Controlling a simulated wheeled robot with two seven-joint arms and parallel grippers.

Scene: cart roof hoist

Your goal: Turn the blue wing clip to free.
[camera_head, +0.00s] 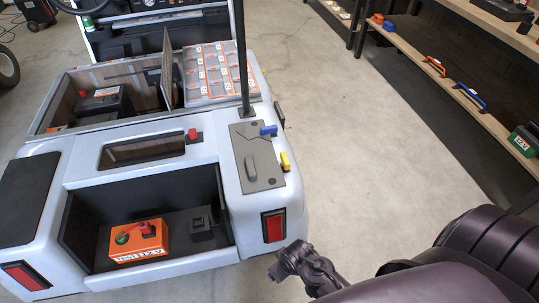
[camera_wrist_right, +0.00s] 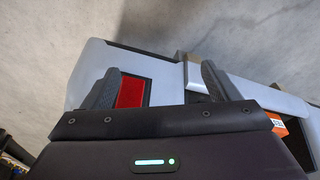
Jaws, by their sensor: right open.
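The blue wing clip (camera_head: 268,130) sits on the dark grey plate (camera_head: 258,172) on the cart's right rear corner, near the foot of the black post. A yellow clip (camera_head: 286,162) sits lower on the plate's right edge. A red clip (camera_head: 193,135) is to the left beside the roof window. My right gripper (camera_wrist_right: 158,80) is open and empty in the wrist view, with the cart's red tail light (camera_wrist_right: 131,91) between and beyond its fingers. In the head view my right arm is at the lower right, apart from the blue clip. My left gripper is out of view.
The white cart (camera_head: 95,172) has an open rear bay with an orange box (camera_head: 139,242). A black post (camera_head: 242,60) rises beside the plate. A shelf (camera_head: 450,75) with handles and a green box (camera_head: 523,140) stands at right. The floor between is clear.

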